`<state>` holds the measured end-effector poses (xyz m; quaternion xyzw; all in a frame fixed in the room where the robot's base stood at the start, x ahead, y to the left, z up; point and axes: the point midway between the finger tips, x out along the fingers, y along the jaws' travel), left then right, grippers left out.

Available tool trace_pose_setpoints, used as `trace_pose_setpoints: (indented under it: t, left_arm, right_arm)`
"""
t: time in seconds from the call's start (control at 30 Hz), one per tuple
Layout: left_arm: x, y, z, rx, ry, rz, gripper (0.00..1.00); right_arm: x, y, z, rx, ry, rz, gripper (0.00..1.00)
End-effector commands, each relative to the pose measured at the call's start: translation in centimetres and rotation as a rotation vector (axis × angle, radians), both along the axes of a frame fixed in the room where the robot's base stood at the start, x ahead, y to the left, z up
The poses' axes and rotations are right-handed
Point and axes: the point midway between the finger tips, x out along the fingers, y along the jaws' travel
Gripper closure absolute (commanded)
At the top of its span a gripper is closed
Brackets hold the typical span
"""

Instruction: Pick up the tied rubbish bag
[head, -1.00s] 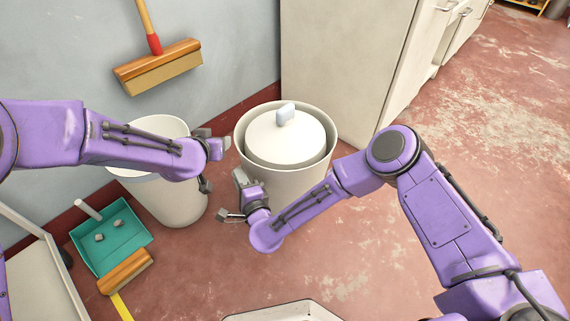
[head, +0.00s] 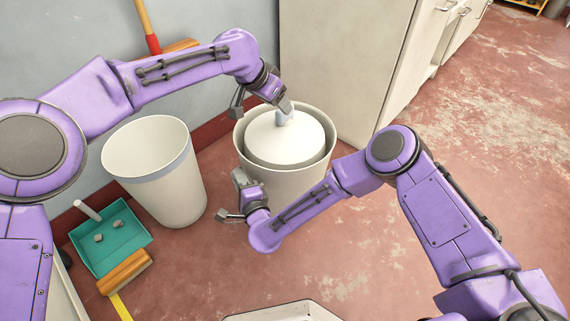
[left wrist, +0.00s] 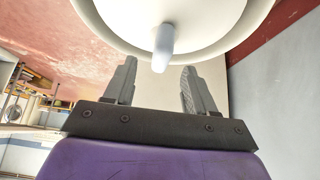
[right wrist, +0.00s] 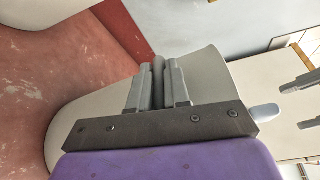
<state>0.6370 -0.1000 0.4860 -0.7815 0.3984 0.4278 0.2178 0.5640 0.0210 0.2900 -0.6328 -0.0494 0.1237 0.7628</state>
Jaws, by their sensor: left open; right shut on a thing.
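The tied rubbish bag (head: 275,140) shows as a smooth white dome with a pale blue tied neck (head: 283,117), sitting inside a white bin (head: 290,183). My left gripper (head: 261,106) is open above the bin's back left side, with one finger close to the neck. In the left wrist view the neck (left wrist: 162,45) stands just ahead of the gap between the open fingers (left wrist: 158,68). My right gripper (head: 238,190) is at the bin's near left side. The bag's lower part is hidden inside the bin.
A second white bin (head: 165,180), apparently empty, stands to the left. A teal dustpan (head: 112,237) and a brush (head: 125,272) lie on the floor. A tall pale cabinet (head: 340,60) stands behind the bag's bin. The red floor to the right is open.

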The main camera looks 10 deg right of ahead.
Motion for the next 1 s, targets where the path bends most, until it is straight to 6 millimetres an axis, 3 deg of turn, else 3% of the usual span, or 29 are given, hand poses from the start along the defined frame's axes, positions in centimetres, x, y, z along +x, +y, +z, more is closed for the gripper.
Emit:
trace_pose_setpoints:
  t: [0.4, 0.67, 0.87, 1.0]
  left_arm:
    - [2.1, -2.6, -5.2, -0.002, 0.001, 0.0, 0.45]
    - [2.4, -2.8, -5.6, -0.001, -0.001, 0.0, 0.45]
    - [2.3, -2.8, -5.6, -0.001, -0.001, 0.0, 1.0]
    - [2.3, -2.8, -5.6, -0.001, -0.001, 0.0, 1.0]
  right_arm:
    - [0.1, -0.1, 0.0, 0.0, -0.001, -0.001, 1.0]
    - [0.1, -0.1, 0.0, -0.001, -0.001, -0.002, 1.0]
    - [0.1, -0.1, 0.0, -0.001, -0.001, -0.002, 1.0]
    - [0.1, -0.1, 0.0, -0.001, -0.001, -0.002, 1.0]
